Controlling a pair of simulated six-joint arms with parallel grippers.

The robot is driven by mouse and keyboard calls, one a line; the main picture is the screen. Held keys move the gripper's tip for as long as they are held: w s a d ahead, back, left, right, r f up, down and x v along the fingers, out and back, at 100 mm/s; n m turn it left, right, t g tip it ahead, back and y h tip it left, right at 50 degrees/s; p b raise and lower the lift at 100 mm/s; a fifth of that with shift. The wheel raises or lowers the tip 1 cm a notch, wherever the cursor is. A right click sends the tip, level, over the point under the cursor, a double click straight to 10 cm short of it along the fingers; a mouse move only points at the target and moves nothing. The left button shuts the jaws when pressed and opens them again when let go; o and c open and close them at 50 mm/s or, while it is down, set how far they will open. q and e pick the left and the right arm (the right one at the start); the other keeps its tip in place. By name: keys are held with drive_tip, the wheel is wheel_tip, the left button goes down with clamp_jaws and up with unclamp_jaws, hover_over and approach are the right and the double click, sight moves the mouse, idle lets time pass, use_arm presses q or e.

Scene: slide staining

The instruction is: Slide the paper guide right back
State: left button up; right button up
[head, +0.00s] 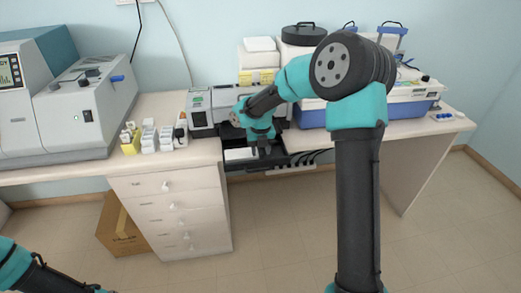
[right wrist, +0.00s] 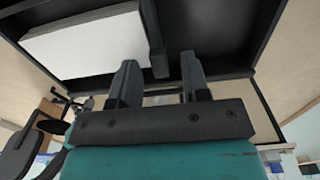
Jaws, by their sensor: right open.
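A stack of white paper (right wrist: 85,45) lies in a black tray (right wrist: 222,38), which also shows in the head view (head: 240,167) at the front of the printer. The paper guide (right wrist: 153,42) is a dark upright bar along the right edge of the paper in the right wrist view. My right gripper (right wrist: 160,72) is open and empty at the tray's edge, its two dark fingers either side of the guide's near end in the picture. I cannot tell whether they touch it. In the head view the right gripper (head: 261,148) hangs over the tray and partly hides it. My left gripper is out of view.
The printer (head: 200,115) stands on the desk, with white boxes of small bottles (head: 157,138) to its left. A blue-and-white case (head: 405,105) stands to its right. Drawers (head: 170,210) are below left. The floor in front is clear.

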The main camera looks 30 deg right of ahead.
drive_tip(key=shift+f, duration=0.1)
drive_tip(key=shift+c, duration=0.3)
clamp_jaws()
